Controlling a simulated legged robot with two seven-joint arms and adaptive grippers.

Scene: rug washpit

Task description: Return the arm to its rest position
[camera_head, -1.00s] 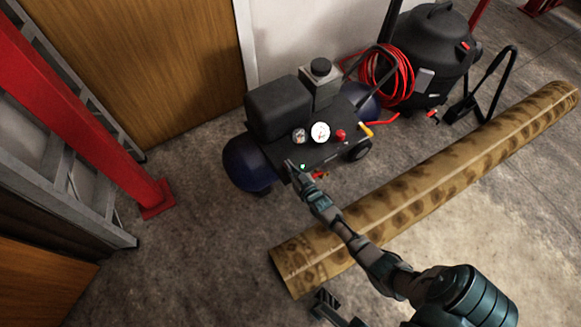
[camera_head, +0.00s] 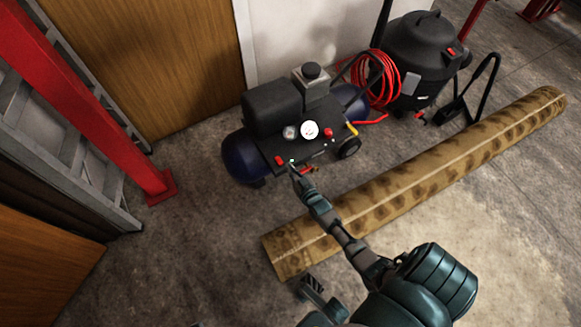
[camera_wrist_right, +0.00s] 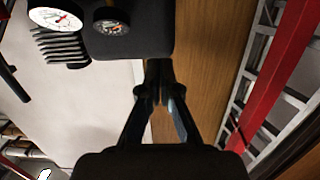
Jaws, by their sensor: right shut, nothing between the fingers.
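My right gripper (camera_head: 292,166) is at the front edge of the compressor's black panel in the head view, where the tips look small. In the right wrist view its fingers (camera_wrist_right: 159,68) meet at the tips, shut with nothing between them. The compressor (camera_head: 240,158) has a blue tank, black housing and a red switch (camera_head: 280,160) just left of the gripper. Its white gauge (camera_head: 310,130) also shows in the wrist view (camera_wrist_right: 56,19). I cannot tell whether the fingertips touch the panel.
A rolled patterned rug (camera_head: 400,192) lies on the floor below my right arm. A black vacuum (camera_head: 420,55) and red hose (camera_head: 372,82) stand behind the compressor. A ladder (camera_head: 100,178) and red post (camera_head: 120,140) are at left. Floor between ladder and rug is clear.

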